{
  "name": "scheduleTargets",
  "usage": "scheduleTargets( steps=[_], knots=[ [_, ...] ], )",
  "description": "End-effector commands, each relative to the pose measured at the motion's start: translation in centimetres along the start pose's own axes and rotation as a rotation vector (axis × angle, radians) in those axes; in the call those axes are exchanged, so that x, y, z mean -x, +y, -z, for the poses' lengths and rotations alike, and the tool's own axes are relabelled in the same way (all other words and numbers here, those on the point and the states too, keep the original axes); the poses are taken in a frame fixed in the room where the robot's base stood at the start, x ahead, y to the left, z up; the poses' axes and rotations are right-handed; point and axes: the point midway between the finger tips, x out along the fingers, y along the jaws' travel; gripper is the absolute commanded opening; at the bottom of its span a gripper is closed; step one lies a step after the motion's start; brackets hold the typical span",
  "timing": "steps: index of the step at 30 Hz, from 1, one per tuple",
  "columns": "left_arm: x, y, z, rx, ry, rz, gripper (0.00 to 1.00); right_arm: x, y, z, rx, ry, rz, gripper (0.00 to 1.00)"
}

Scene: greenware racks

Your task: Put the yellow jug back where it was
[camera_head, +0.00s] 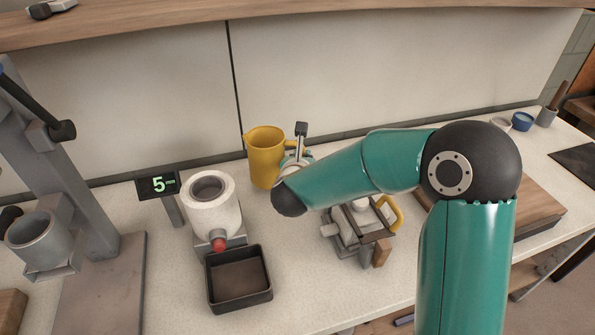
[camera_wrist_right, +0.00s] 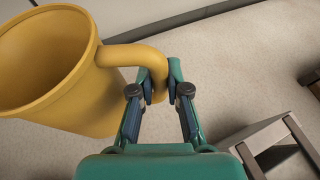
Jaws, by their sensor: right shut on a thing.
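The yellow jug (camera_head: 264,158) is upright at the back of the counter, near the wall, in the head view. In the right wrist view the jug (camera_wrist_right: 62,75) fills the upper left, with its open mouth showing. My right gripper (camera_wrist_right: 160,86) is shut on the jug's handle, with one finger on each side of it. In the head view the right gripper (camera_head: 295,160) is mostly hidden behind my teal forearm. I cannot tell whether the jug's base touches the counter. My left gripper is not in view.
A white cylindrical device (camera_head: 211,205) stands left of the jug, beside a display reading 5 (camera_head: 157,184). A dark tray (camera_head: 238,280) sits in front. A grey metal device (camera_head: 350,232) and a yellow handle (camera_head: 394,211) are partly behind my arm. A wall (camera_head: 370,70) closes the back.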

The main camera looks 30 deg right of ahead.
Motion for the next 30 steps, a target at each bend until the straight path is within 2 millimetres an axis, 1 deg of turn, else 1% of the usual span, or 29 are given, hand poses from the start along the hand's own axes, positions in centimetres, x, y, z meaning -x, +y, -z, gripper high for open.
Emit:
scheduleTargets(
  steps=[3,7,10,17,21,22,25,26,30],
  knots=[
    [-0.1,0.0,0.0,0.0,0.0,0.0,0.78,-0.6,0.0,1.6,0.004,0.003,0.001,0.0],
    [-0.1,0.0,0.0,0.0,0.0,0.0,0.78,-1.3,-0.1,3.1,0.002,0.003,0.002,0.0],
    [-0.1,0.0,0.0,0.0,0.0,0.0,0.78,-1.5,0.0,3.5,0.0,0.0,0.0,0.0],
    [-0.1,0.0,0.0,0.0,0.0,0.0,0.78,-1.5,0.0,3.5,-0.001,-0.001,0.0,0.0],
    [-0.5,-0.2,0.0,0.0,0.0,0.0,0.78,-1.6,0.0,3.8,-0.001,-0.001,0.0,0.0],
    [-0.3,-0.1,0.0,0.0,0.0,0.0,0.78,-1.5,0.0,3.7,0.001,0.001,0.0,0.2],
    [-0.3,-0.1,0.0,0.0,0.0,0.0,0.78,-1.5,0.0,3.7,0.001,0.001,0.0,0.36],
    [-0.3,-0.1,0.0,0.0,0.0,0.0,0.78,-1.5,0.0,3.7,0.001,0.001,0.0,0.4],
    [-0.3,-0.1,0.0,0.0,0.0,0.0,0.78,-1.5,0.0,3.7,0.001,0.001,-0.001,0.4]
  ],
)
